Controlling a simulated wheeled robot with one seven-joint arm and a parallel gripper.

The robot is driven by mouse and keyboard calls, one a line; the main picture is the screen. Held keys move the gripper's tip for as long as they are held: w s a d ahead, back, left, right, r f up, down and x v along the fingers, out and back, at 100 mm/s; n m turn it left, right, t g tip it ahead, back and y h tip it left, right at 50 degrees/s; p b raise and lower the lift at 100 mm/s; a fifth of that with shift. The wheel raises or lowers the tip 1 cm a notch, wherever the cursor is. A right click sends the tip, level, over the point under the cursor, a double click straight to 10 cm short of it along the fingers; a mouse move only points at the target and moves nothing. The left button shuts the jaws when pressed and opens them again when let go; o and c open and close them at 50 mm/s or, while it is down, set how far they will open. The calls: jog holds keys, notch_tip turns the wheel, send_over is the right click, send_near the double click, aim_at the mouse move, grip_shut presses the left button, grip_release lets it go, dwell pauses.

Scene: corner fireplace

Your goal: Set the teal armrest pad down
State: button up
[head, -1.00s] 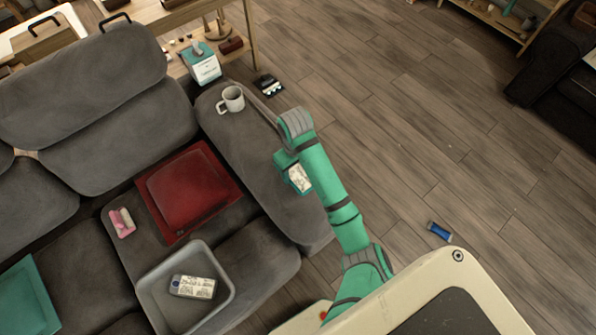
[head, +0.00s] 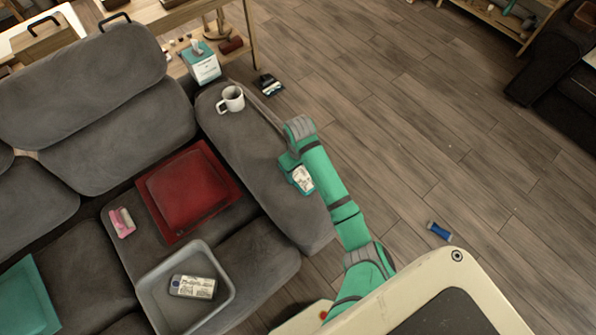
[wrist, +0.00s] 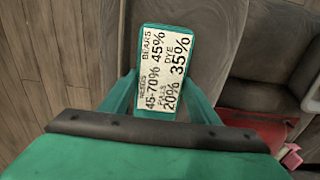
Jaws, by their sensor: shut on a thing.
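The teal armrest pad (wrist: 166,70), with a white printed label on its upper face, is between the fingers of my gripper (wrist: 164,102). In the head view the pad (head: 303,180) shows beside my forearm, over the outer part of the grey sofa armrest (head: 262,160). My gripper is shut on the pad; in the head view it is mostly hidden by my arm. The armrest is behind the pad in the wrist view (wrist: 205,45). I cannot tell whether the pad touches the armrest.
A white mug (head: 231,99) stands at the armrest's far end, with a tissue box (head: 203,65) beyond. A red cushion (head: 190,190), a pink item (head: 122,222) and a grey tray (head: 222,312) holding a labelled item lie on the seat. The armrest between mug and pad is clear.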

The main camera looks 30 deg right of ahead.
jog(key=o, duration=1.1)
jog(key=shift+a, duration=0.15)
jog(key=shift+c, duration=0.2)
